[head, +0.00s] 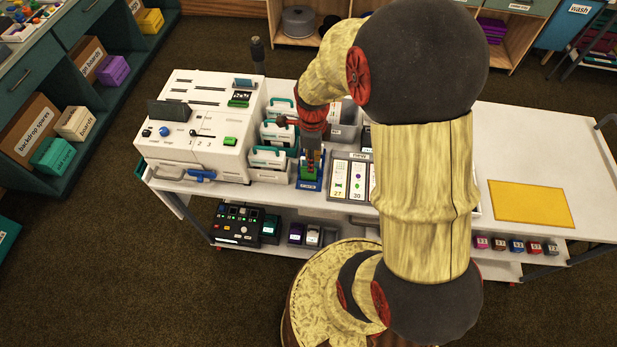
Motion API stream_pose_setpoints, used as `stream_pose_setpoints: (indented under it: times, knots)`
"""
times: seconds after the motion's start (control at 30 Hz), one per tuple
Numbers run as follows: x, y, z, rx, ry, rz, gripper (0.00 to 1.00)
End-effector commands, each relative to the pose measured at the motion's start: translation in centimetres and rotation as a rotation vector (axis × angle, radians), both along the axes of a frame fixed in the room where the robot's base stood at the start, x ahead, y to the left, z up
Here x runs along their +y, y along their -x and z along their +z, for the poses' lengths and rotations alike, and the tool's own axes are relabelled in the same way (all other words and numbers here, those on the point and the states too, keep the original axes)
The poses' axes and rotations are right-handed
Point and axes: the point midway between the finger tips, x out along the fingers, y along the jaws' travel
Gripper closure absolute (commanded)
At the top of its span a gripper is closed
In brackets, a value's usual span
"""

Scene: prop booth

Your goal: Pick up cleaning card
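My gripper (312,152) points down over a small blue stand (309,184) on the white cart, just right of the white bins. Its fingers are small and dark here, and I cannot tell whether they are open or shut. Upright coloured pieces show at the stand between or just below the fingers. I cannot make out which, if any, is the cleaning card. My arm hides part of the cart to the right of the stand.
A white machine (200,125) with slots and buttons stands at the cart's left. White bins (270,160) sit beside it. A tray of numbered cards (347,181) lies right of the stand, partly behind my arm. A yellow mat (531,204) lies on the clear right side.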

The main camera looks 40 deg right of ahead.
Motion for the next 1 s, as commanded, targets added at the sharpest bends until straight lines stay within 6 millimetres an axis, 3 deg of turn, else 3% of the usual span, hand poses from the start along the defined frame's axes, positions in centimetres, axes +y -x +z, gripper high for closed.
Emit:
stream_pose_setpoints:
  times: [0.5, 0.73, 1.0]
  knots:
    - [0.9, -0.6, -5.5, 0.000, 0.000, 0.002, 0.75]
    - [0.9, -0.6, -5.5, -0.001, 0.001, 0.002, 0.76]
    - [0.9, -0.6, -5.5, 0.000, 0.000, 0.002, 0.91]
